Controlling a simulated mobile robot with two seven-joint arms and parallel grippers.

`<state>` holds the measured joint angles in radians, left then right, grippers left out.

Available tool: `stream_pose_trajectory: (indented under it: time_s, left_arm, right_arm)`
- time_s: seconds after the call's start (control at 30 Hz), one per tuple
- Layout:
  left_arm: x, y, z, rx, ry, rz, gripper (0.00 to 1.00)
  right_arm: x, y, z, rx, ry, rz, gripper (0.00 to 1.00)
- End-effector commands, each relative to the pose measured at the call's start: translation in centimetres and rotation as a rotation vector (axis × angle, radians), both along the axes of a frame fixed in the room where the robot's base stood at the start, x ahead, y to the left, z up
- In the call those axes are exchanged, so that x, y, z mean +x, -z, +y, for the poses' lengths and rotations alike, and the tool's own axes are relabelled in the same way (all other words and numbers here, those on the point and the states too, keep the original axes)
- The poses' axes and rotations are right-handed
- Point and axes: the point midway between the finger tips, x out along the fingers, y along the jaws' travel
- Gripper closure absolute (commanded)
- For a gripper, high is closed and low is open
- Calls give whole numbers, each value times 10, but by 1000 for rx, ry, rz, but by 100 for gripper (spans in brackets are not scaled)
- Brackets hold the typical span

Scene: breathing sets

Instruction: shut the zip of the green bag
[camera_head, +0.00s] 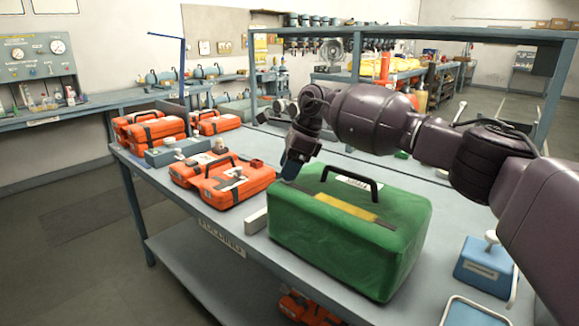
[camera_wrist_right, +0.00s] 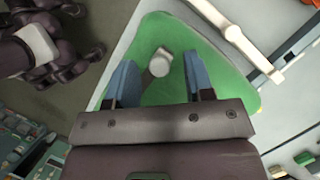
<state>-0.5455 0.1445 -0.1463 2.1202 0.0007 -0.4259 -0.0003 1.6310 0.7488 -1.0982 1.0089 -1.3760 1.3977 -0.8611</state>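The green bag (camera_head: 340,250) stands upright on the table, with a black carry handle (camera_head: 350,178) and a white label on top. A yellow strip (camera_head: 345,207) runs along its top and turns dark at its right end. My right gripper (camera_head: 291,168) is at the bag's back left top edge. In the right wrist view, its blue fingers (camera_wrist_right: 159,62) are apart over the green bag (camera_wrist_right: 160,30). A grey knob-like piece (camera_wrist_right: 159,63), perhaps the zip pull, shows between them; I cannot tell whether they touch it. My left gripper is not in view.
Orange cases (camera_head: 235,182) lie left of the bag on the grey table (camera_head: 222,222). A small light block (camera_head: 256,220) stands at the bag's left side. A blue block with a white handle (camera_head: 485,265) stands to its right. A rail frame rises behind the table.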

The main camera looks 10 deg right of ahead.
Motion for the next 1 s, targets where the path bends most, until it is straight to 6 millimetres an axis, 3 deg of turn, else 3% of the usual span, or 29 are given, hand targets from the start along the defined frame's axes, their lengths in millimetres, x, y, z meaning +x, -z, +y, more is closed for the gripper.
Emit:
stream_pose_trajectory:
  time_s: [0.27,0.7,1.0]
  left_arm:
    - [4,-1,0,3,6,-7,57]
    - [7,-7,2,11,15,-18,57]
    - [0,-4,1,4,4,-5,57]
  right_arm:
    - [0,-8,-4,0,1,-1,52]
    - [-4,-76,-31,1,1,-2,52]
    - [-6,-98,-41,0,0,1,52]
